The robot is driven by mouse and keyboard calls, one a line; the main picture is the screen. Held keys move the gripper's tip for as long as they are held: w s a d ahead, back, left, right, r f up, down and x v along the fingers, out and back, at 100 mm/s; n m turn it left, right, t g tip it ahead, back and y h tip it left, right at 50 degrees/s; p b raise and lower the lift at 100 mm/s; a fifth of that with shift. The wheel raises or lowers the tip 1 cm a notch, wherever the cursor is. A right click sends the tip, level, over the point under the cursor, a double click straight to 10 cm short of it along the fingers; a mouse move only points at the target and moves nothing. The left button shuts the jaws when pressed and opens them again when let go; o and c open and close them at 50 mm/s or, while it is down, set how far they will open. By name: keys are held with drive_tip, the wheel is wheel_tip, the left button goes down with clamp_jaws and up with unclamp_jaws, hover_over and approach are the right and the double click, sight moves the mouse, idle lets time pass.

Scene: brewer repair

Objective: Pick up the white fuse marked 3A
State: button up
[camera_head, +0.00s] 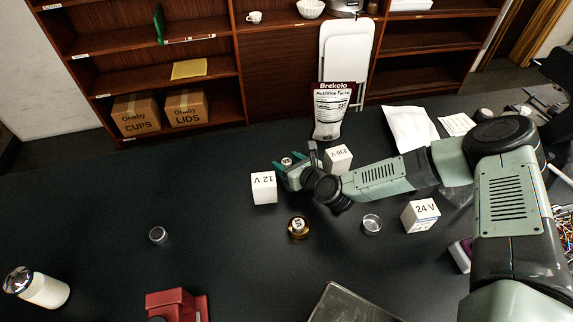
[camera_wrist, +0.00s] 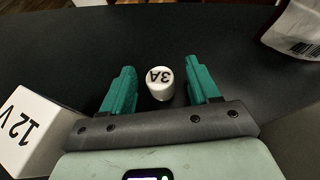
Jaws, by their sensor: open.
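The white fuse marked 3A (camera_wrist: 160,84) stands upright on the dark table in the wrist view, its marked top facing up. My gripper (camera_wrist: 162,80) is open, with its two green fingers on either side of the fuse and a gap on each side. In the head view the fuse shows small (camera_head: 287,161), between the fingers of my gripper (camera_head: 294,160).
A white 12 V box (camera_head: 264,188) stands close on the left, and a 230 V box (camera_head: 338,158) close on the right. A Brekolo bag (camera_head: 331,112) stands behind. A 24 V box (camera_head: 420,215), a brass-coloured piece marked 5A (camera_head: 298,227) and a clear dish (camera_head: 371,224) lie nearer.

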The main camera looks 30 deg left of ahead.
drive_tip(key=shift+w+a+f, duration=0.2)
drive_tip(key=shift+a, duration=0.25)
